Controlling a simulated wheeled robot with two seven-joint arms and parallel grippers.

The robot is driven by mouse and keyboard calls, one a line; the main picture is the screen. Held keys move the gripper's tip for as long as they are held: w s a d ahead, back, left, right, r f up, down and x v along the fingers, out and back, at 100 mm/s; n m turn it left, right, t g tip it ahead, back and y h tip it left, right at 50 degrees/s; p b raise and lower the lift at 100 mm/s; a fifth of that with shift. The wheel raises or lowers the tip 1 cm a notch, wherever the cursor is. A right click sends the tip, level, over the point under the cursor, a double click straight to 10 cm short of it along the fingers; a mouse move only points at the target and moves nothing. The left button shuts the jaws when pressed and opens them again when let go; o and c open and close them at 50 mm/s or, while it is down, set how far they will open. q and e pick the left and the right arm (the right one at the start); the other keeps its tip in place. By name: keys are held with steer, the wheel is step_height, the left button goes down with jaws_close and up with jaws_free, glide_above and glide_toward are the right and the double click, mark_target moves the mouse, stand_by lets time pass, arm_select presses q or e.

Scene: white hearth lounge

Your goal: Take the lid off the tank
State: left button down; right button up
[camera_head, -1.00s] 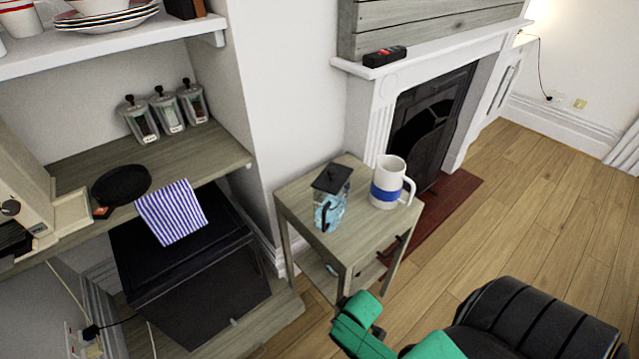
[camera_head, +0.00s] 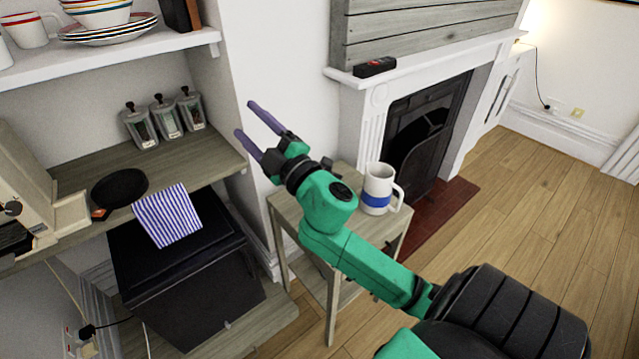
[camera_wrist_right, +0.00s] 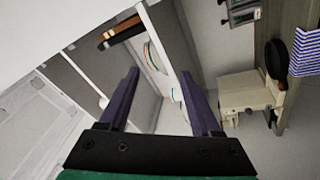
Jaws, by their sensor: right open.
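The small clear tank with blue contents and a dark lid, seen on the side table (camera_head: 285,212) a second ago, is now hidden behind my right arm in the head view. My right gripper (camera_head: 244,118) is raised above and to the left of the side table, in front of the white wall. Its two purple fingers are spread with nothing between them. In the right wrist view the gripper (camera_wrist_right: 158,73) is also open and empty, and no tank shows there. My left gripper is not in view.
A white mug with a blue band (camera_head: 377,188) stands on the side table, close to my right arm. Left are a wooden counter (camera_head: 215,160) with several jars, a black pan (camera_head: 118,187) and a striped cloth (camera_head: 167,214). A mantel (camera_head: 420,62) stands behind the table.

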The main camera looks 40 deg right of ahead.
steer(key=a+r+n+g+y, duration=0.1)
steer(key=a+r+n+y, duration=0.45)
steer(key=n+y, duration=0.3)
steer(key=s+a+f+n+g+y, duration=0.25)
steer(key=a+f+n+g, duration=0.35)
steer(key=n+g, duration=0.5)
steer(key=w+d+f+n+g+h, duration=0.1)
steer(key=d+f+n+h, duration=0.1)
steer(key=d+f+h, duration=0.3)
steer(key=d+f+n+h, duration=0.1)
steer(key=d+f+h, duration=0.1)
steer(key=d, duration=0.4)
steer(key=s+d+m+g+h, duration=0.35)
steer(key=d+h, duration=0.35)
steer(key=d, duration=0.8)
steer(key=shift+g, duration=0.25)
steer(key=p+x, duration=0.1)
steer(key=x, duration=0.3)
steer(key=p+x, duration=0.1)
steer(key=x, duration=0.4)
steer(key=p+x, duration=0.1)
steer(key=x, duration=0.4)
steer(key=shift+s+p, duration=0.3)
steer(key=shift+p, duration=0.05)
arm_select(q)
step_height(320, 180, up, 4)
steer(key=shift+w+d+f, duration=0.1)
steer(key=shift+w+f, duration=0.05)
arm_select(e)
jaws_close()
